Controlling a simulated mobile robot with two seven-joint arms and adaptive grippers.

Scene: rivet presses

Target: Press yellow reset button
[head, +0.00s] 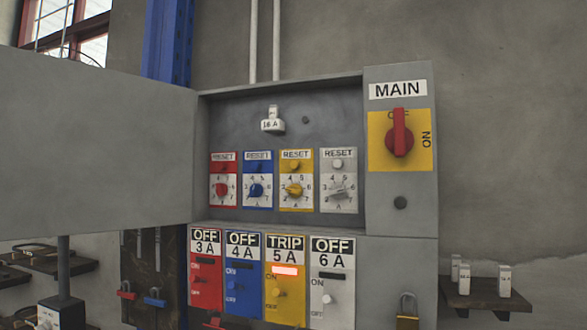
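The yellow reset button (295,166) is a small round knob under a RESET label, on the yellow plate in the open grey cabinet (240,120). A yellow dial (293,190) with a number scale sits just below it. Under that, the yellow 5 A breaker (284,305) reads TRIP and has a lit pale red window. Red, blue and white plates with their own reset buttons flank the yellow one. Neither of my grippers shows in the head view, and nothing visible touches or covers the yellow button.
The cabinet door (95,150) stands open at the left. A red MAIN switch (399,133) is at the upper right. The red (205,290), blue (243,295) and white (330,300) breakers read OFF. A brass padlock (407,312) hangs below; a shelf (485,295) holds small white blocks.

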